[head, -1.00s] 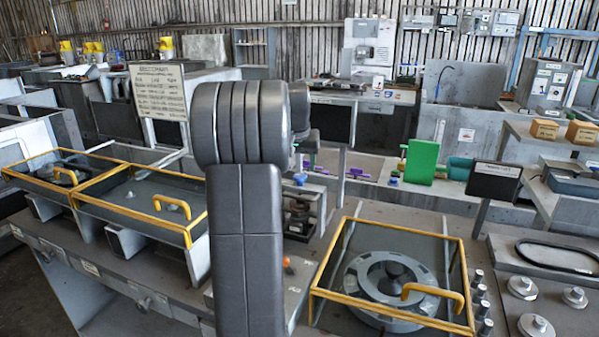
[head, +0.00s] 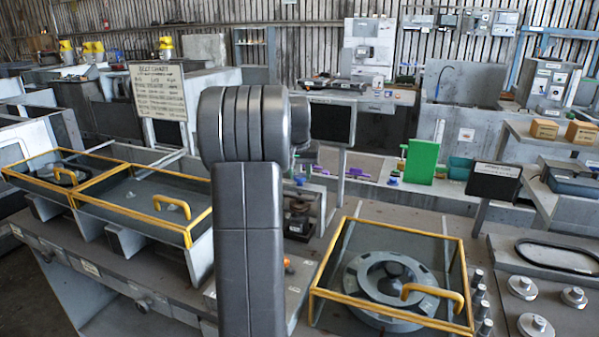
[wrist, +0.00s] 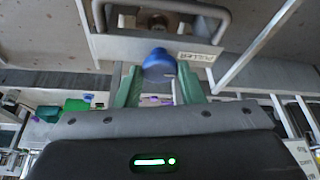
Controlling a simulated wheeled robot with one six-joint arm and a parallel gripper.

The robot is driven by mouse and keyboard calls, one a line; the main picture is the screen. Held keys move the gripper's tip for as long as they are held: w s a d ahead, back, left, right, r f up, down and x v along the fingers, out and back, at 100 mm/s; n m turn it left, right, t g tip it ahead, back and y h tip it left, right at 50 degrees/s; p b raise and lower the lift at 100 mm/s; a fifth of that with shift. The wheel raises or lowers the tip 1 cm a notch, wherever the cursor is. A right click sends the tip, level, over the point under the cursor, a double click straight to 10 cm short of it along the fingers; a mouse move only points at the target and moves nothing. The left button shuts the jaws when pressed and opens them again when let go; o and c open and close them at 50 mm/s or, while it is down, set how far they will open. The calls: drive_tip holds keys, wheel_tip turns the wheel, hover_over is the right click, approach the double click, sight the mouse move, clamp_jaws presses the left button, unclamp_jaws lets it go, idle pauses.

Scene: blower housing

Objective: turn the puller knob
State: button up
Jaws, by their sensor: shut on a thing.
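The puller knob (wrist: 158,66) is a rounded blue knob in the middle of the wrist view. My gripper (wrist: 160,80) has two green fingers, one on each side of the knob, and is shut on it. A "PULLER" label (wrist: 197,57) is on the grey plate just beside the knob. In the head view my own dark arm hides the gripper, and I cannot make out its hold there.
A grey bar handle (wrist: 160,8) and a round metal part lie beyond the knob in the wrist view. In the head view, a yellow-framed cover (head: 318,291) stands over a round housing (head: 360,275) at right. A green block (head: 422,161) stands behind.

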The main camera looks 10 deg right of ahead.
drive_tip(key=m+h+p, duration=0.1)
drive_tip(key=m, duration=0.2)
drive_tip(key=shift+w+a+m+g, duration=0.1)
drive_tip(key=shift+a+m+g, duration=0.05)
drive_tip(key=shift+m+g, duration=0.2)
drive_tip(key=shift+w+a+m+g+h+p, duration=0.1)
drive_tip(key=shift+m+g+h+p, duration=0.25)
drive_tip(key=shift+m, duration=0.7)
drive_tip(key=shift+w+m+g+h+p, duration=0.1)
drive_tip(key=shift+m+g+h+p, duration=0.2)
drive_tip(key=shift+m, duration=0.7)
drive_tip(key=o, duration=1)
drive_tip(key=v, duration=1.4)
